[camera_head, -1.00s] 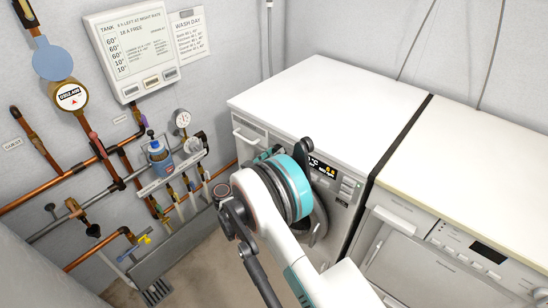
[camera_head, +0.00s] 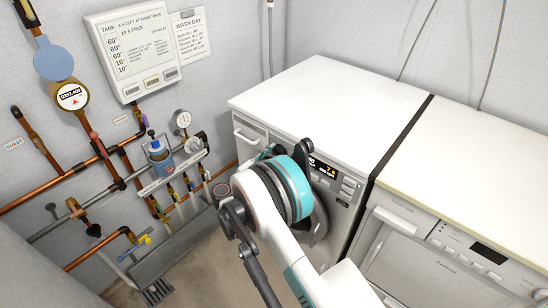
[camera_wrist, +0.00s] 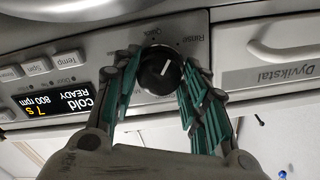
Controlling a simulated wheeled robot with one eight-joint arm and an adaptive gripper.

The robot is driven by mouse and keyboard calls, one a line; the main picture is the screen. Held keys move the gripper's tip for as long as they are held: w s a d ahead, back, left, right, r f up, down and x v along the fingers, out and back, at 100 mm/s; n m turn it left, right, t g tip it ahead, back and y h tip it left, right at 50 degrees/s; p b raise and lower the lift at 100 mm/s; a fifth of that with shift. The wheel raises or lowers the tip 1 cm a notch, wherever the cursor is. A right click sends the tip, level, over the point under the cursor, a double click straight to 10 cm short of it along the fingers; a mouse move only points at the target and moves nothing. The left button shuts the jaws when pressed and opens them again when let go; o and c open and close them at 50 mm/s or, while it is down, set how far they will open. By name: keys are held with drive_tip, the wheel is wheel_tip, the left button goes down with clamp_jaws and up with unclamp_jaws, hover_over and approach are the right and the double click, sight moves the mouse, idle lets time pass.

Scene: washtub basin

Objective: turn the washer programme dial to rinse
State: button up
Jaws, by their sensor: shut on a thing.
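The black programme dial (camera_wrist: 158,72) with a white pointer mark sits on the washer's silver panel in the wrist view. My gripper (camera_wrist: 160,84) is closed around it, with a green-padded finger on each side. The word "Rinse" (camera_wrist: 191,47) is printed by the dial's upper right in this view, and another label stands above the dial. The washer display (camera_wrist: 58,107) appears upside down and reads cold, READY, 800 rpm and 7 s. In the head view the washer (camera_head: 325,92) stands against the wall, its display (camera_head: 322,168) lit. My arm hides the dial there.
A drawer marked "Dyvikstal" (camera_wrist: 265,75) lies beside the dial. Buttons (camera_wrist: 38,68) line the panel on the other side. A second white appliance (camera_head: 465,140) stands to the right. Copper pipes (camera_head: 75,170) and a gauge (camera_head: 182,119) are on the left wall.

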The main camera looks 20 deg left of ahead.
drive_tip(key=shift+f+m, duration=0.1)
drive_tip(key=shift+m, duration=0.8)
drive_tip(key=o, duration=1.1)
drive_tip(key=shift+c, duration=0.2)
drive_tip(key=v, duration=1.2)
